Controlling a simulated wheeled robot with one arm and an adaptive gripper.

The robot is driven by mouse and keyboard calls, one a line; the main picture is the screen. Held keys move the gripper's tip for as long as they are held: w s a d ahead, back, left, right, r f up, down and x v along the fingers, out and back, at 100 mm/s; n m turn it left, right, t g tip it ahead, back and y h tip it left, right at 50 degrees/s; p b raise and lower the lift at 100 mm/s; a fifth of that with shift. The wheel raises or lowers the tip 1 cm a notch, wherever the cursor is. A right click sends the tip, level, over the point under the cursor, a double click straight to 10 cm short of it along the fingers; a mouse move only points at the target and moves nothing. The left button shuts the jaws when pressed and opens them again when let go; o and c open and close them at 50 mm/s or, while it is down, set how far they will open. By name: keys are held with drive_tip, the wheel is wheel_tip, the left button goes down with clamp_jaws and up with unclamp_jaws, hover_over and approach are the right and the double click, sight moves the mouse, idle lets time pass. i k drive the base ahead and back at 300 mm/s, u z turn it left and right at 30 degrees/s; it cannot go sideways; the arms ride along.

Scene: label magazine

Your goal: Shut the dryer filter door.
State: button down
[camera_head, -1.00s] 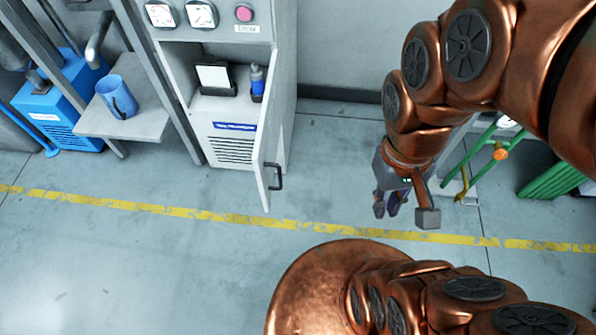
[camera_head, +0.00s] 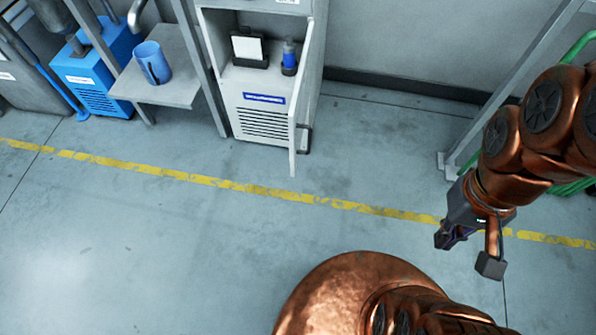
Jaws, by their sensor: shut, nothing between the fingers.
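The grey dryer cabinet (camera_head: 277,118) stands against the back wall. Its filter door (camera_head: 301,110) is hinged on the right side and stands open, swung out toward me and seen nearly edge-on. A dark handle (camera_head: 304,140) sits on the door's lower right face. Inside the open compartment are a dark holder with a white card (camera_head: 248,48) and a blue bottle (camera_head: 289,57). My gripper (camera_head: 444,241) is to the right of the door, well apart from it, over the floor near the yellow line. It is shut and empty.
A blue mug (camera_head: 153,63) stands on a grey shelf (camera_head: 178,92) left of the cabinet, beside a blue machine (camera_head: 97,80). A grey post (camera_head: 500,95) and green tubing stand at the right. The floor (camera_head: 190,240) in front is clear, crossed by a yellow line.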

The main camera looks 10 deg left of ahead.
sight(300, 99)
drive_tip(key=k, duration=0.45)
drive_tip(key=u, duration=1.4)
drive_tip(key=i, duration=0.5)
drive_tip(key=u, duration=0.05)
